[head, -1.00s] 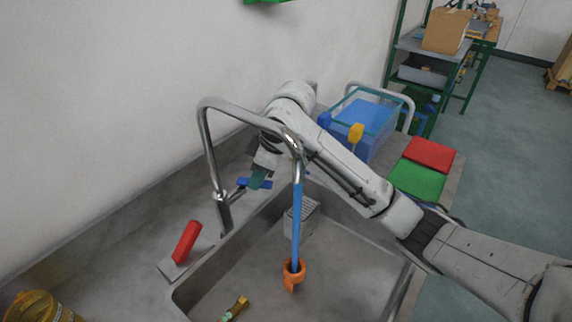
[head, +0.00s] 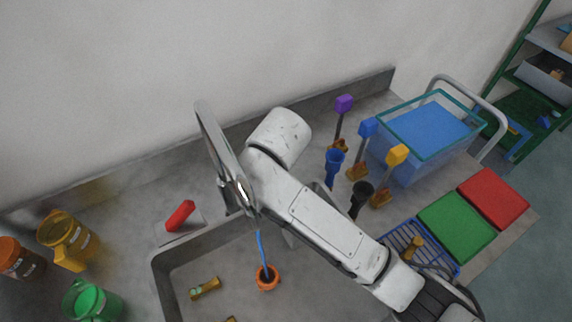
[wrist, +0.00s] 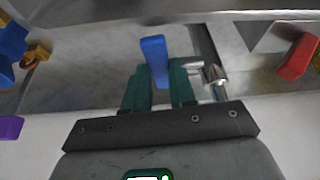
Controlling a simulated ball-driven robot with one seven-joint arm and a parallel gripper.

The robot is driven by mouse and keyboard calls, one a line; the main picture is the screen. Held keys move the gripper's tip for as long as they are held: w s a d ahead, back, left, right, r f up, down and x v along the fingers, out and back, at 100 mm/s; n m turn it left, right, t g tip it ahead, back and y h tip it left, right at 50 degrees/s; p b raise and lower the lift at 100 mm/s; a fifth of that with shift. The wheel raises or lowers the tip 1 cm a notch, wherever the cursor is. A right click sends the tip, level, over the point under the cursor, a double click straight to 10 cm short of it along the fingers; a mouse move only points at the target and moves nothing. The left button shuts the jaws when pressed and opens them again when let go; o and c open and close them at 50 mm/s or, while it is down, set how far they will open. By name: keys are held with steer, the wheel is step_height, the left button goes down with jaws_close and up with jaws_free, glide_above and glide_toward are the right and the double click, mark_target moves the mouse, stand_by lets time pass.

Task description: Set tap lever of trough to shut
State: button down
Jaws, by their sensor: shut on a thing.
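My gripper (wrist: 160,84) has green fingers, one on each side of the blue tap lever (wrist: 153,52), and is shut on it. The lever joins a metal tap body (wrist: 212,76) beside the right finger. In the head view my arm hides the gripper and lever. The tap's bent metal spout (head: 213,145) hangs over the trough (head: 158,272). A blue stream (head: 261,246) runs from the spout into an orange ring-shaped piece (head: 267,283) in the trough.
A red handle (head: 180,215) stands on the counter left of the tap. Orange, yellow and green jars stand further left. Purple, blue and yellow-topped tools, a blue-filled tank (head: 425,135) and green and red mats (head: 458,226) are on the right. The wall is close behind.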

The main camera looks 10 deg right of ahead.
stand_by(0.5)
steer(key=c, duration=0.9)
jaws_free()
